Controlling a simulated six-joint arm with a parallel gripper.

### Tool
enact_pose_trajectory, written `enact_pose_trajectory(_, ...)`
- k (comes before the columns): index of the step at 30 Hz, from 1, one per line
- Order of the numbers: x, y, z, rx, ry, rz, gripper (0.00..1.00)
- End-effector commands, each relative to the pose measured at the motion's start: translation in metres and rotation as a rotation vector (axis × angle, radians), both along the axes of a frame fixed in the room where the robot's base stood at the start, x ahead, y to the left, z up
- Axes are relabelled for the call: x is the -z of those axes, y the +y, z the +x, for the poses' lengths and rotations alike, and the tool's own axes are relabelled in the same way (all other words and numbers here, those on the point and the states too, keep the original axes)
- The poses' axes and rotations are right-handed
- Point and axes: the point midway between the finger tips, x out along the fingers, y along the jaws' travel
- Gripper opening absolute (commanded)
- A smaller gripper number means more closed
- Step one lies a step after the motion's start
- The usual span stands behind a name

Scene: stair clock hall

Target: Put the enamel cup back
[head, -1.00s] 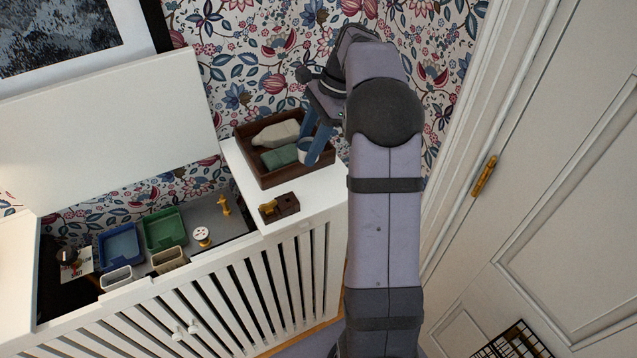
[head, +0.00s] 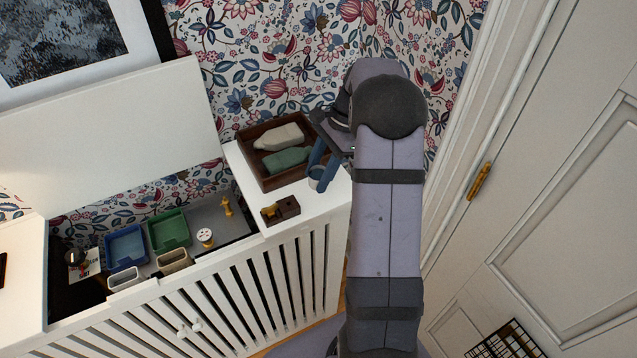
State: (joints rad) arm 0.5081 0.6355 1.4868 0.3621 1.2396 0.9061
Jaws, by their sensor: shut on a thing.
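The enamel cup (head: 315,182), pale with a blue rim, is partly hidden by the fingers in the head view. My gripper (head: 320,170) reaches down from the upper right with its blue fingers shut on the cup. The cup is just outside the right front corner of the dark wooden tray (head: 263,176), over the white cabinet top (head: 290,220). I cannot tell whether it touches that top.
In the tray lie a cream bottle-shaped thing (head: 279,137) and a green one (head: 285,160). A small brown block with a yellow piece (head: 281,209) sits in front. Left, an open compartment holds a blue bin (head: 125,246), a green bin (head: 168,231) and small items.

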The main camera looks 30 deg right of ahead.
Motion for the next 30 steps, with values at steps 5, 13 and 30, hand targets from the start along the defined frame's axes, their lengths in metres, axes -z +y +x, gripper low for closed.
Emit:
enact_pose_trajectory(5,0.008,0.000,0.000,0.000,0.000,0.000,0.15)
enact_pose_trajectory(13,0.019,0.000,-0.001,0.001,0.003,0.001,0.15)
enact_pose_trajectory(30,0.045,0.000,0.000,0.000,0.000,0.000,0.15)
